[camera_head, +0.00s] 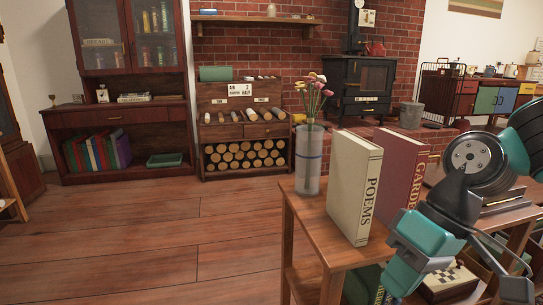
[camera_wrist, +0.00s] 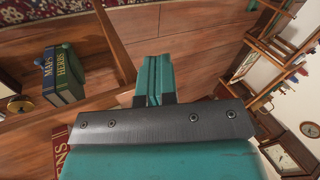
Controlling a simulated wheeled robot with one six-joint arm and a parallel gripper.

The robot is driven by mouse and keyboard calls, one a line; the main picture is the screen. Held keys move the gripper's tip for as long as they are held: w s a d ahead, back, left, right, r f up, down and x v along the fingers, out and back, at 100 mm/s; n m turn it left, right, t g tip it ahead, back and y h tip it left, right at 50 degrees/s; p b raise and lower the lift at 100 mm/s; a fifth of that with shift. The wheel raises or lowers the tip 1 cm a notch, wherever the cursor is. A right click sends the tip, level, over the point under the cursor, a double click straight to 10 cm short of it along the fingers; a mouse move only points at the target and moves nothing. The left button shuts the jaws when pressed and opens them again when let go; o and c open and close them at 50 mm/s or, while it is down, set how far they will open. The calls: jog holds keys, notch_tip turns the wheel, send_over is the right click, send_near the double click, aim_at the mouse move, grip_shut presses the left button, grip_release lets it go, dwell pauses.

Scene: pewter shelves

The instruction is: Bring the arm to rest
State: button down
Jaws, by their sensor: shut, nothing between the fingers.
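My arm (camera_head: 462,190) is folded in the right part of the head view, in front of the small wooden shelf unit. In the wrist view my gripper (camera_wrist: 153,80) shows its two teal fingers pressed together with nothing between them. Past the fingertips are wooden boards and a patch of floor, seen tilted. A red book (camera_wrist: 62,152) shows beside my gripper's body at the lower left of that view, partly hidden. I cannot tell the gap between them.
The wooden unit (camera_head: 309,211) bears a glass vase (camera_head: 309,160) of flowers, a cream POEMS book (camera_head: 353,187) and a red GARDENS book (camera_head: 400,165), close to my arm. Green and dark books (camera_wrist: 63,74) stand on a shelf. The floor at left (camera_head: 150,240) is clear.

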jog(key=s+a+r+n+t+h, duration=0.1)
jog(key=s+a+r+n, duration=0.15)
jog(key=s, duration=0.55)
notch_tip(320, 180, up, 38)
jog(key=p, duration=3.8)
jog(key=shift+a+r+m, duration=0.2)
jog(key=shift+a+m, duration=0.05)
jog(key=shift+m, duration=0.2)
